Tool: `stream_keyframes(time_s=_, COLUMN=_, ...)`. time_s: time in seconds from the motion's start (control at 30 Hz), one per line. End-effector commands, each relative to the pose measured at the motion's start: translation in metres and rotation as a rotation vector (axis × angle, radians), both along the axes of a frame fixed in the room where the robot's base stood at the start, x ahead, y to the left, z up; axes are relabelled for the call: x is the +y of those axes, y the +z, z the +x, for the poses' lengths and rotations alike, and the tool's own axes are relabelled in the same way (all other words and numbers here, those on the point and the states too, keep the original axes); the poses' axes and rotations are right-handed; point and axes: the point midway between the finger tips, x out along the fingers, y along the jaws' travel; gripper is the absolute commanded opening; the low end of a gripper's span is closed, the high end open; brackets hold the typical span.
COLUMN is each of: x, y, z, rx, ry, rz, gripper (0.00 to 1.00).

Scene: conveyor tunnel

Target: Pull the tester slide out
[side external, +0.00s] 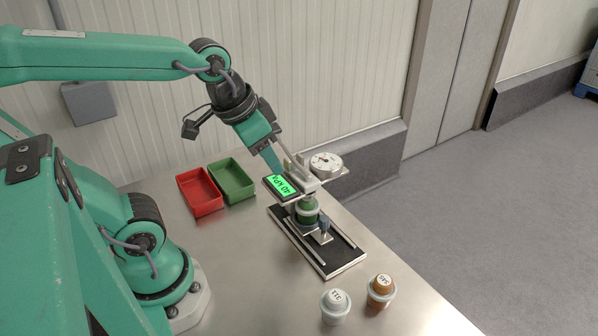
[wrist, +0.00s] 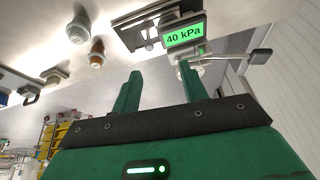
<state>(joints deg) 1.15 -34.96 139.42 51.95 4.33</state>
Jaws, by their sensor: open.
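The tester stands on the metal table with a black base (side external: 320,262) and pale rails. Its slide (side external: 320,238) carries a small blue-grey upright grip (side external: 324,225) at the front. A green cup with a pale rim (side external: 307,211) sits under the tester head, partly hidden by the display. The lit green display (side external: 284,187) reads 40 kPa, and it also shows in the wrist view (wrist: 185,34). My gripper (side external: 280,166) is open and empty, above and behind the display. In the wrist view its two fingers (wrist: 160,72) are apart with nothing between them.
A red tray (side external: 201,208) and a green tray (side external: 232,192) lie left of the tester. A white-lidded cup (side external: 335,306) and an orange cup (side external: 380,291) stand in front. A round dial (side external: 326,164) is at the tester's back. Table before the base is partly clear.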

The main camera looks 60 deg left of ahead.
Motion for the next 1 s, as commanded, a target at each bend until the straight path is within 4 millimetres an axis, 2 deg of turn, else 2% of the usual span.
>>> stream_keyframes(time_s=0.37, x=-0.013, y=-0.024, z=0.046, rx=0.163, ry=-0.183, rz=0.055, gripper=0.43)
stream_keyframes(time_s=0.7, x=-0.028, y=-0.061, z=0.084, rx=0.302, ry=-0.355, rz=0.091, gripper=0.43)
stream_keyframes(time_s=1.0, x=-0.038, y=-0.091, z=0.106, rx=0.386, ry=-0.465, rz=0.107, gripper=0.43)
